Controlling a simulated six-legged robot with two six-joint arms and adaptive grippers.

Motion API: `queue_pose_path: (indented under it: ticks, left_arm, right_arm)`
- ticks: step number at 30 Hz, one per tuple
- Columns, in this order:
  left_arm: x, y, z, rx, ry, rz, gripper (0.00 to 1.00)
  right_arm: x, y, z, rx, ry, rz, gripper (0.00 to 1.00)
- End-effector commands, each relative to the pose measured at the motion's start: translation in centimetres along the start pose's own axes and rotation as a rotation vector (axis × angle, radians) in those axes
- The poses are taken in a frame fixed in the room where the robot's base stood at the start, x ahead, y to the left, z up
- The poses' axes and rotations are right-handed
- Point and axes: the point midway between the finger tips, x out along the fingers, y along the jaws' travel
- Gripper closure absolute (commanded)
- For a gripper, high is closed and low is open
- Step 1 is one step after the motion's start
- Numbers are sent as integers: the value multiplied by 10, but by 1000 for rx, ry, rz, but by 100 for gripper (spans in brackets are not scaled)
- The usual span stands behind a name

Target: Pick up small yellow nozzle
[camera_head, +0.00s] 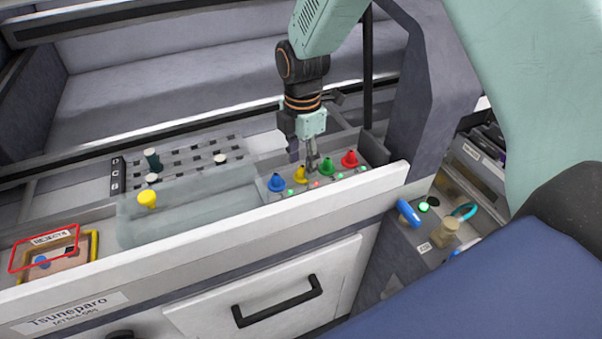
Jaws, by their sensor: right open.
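A yellow nozzle (299,175) stands in a row on the trolley's top ledge, between a blue nozzle (276,183) and a green nozzle (327,167). A red nozzle (349,159) stands at the row's right end. My right gripper (313,166) points down just right of the yellow nozzle and partly in front of the green one. It is open; whether a finger touches either nozzle is unclear. Another yellow piece (147,198) with a round top stands further left, on a translucent tray. My left gripper is not in view.
A slotted rack (185,162) with dark and pale pegs lies behind the translucent tray (190,198). A red-edged reject bin (45,258) holds a blue piece at far left. A dark post (410,90) rises right of the nozzles. The front wall (230,228) edges the ledge.

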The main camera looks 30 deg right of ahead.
Motion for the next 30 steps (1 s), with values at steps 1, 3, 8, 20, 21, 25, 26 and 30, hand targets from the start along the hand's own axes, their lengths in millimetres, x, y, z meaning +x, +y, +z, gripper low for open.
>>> queue_pose_path:
  ticks: [1, 3, 8, 20, 21, 25, 26, 30]
  left_arm:
    - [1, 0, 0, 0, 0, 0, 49]
    - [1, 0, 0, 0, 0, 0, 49]
    - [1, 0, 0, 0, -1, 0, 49]
    - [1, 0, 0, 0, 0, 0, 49]
    - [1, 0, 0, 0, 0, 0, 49]
    - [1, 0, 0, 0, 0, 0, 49]
    - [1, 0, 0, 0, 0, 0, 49]
    - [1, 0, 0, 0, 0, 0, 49]
  right_arm:
    - [8, 0, 0, 0, 0, -1, 53]
    - [15, 1, 0, 0, 0, 0, 53]
    - [20, 2, 0, -1, -1, 2, 53]
    - [19, 4, 0, -2, -1, 1, 74]
    - [19, 4, 0, -1, -1, 1, 77]
    - [19, 4, 0, -1, -1, 1, 88]
    - [19, 4, 0, -1, -1, 1, 91]
    - [19, 3, 0, -1, -1, 0, 100]
